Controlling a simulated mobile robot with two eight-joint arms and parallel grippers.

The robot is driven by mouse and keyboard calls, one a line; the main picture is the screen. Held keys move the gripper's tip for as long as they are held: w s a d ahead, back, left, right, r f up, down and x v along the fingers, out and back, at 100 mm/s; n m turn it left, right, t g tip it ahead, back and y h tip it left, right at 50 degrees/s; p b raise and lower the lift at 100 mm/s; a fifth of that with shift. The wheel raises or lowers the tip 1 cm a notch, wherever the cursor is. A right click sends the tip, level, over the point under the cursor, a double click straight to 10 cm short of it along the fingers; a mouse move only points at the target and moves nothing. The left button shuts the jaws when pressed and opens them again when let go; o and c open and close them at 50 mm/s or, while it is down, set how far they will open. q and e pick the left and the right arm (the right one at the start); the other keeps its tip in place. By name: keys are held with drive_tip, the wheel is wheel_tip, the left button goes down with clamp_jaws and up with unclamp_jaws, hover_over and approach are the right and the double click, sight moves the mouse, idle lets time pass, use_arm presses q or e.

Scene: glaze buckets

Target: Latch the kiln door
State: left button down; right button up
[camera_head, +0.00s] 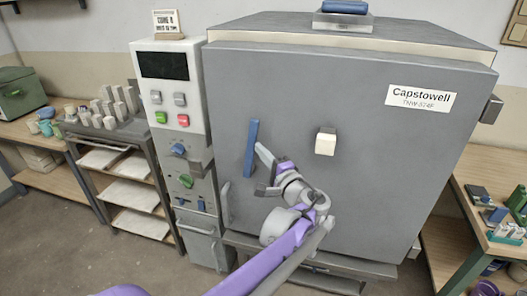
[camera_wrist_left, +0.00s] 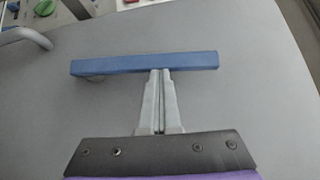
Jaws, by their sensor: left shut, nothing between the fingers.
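The kiln door (camera_head: 370,165) is a large grey panel with a Capstowell label, and it faces me. A cream strip shows along its top edge; I cannot tell if the door is fully closed. A blue bar handle (camera_head: 251,148) stands nearly upright, slightly tilted, on the door's left part. My left gripper (camera_head: 260,152) is shut and empty, just right of the bar. In the left wrist view its fingertips (camera_wrist_left: 160,72) meet the edge of the blue bar (camera_wrist_left: 110,65), touching or very close. My right gripper is not in view.
A control panel (camera_head: 170,85) with coloured buttons stands left of the door. A white block (camera_head: 325,141) sticks out of the door. A shelf rack (camera_head: 125,165) stands at left, a wooden bench (camera_head: 475,175) at right. Grey blocks (camera_head: 491,109) sit at the door's right edge.

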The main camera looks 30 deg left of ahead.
use_arm(q)
drive_tip(key=shift+a+r, duration=0.15)
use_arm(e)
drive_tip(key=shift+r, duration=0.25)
use_arm(q)
drive_tip(key=shift+s+a+r+n+g+h+p, duration=0.15)
drive_tip(key=shift+a+r+n+g+h+p, duration=0.3)
drive_tip(key=shift+p, duration=0.5)
use_arm(e)
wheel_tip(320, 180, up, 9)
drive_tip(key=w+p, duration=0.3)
drive_tip(key=p, duration=0.3)
use_arm(q)
drive_tip(key=s+a+f+n+h+b, duration=0.1)
drive_tip(key=a+f+n+h, duration=0.2)
drive_tip(key=a, duration=0.4)
drive_tip(key=s+a+f+n+h+b, duration=0.2)
drive_tip(key=a+f+n+h, duration=0.2)
drive_tip(key=a+h, duration=0.3)
drive_tip(key=shift+s+a+f+g, duration=0.25)
drive_tip(key=shift+a+f+g, duration=0.1)
drive_tip(key=shift+g, duration=0.1)
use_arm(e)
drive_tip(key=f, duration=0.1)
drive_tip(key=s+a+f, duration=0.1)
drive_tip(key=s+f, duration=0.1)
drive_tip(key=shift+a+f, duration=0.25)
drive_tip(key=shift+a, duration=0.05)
use_arm(q)
drive_tip(key=shift+s+f, duration=0.1)
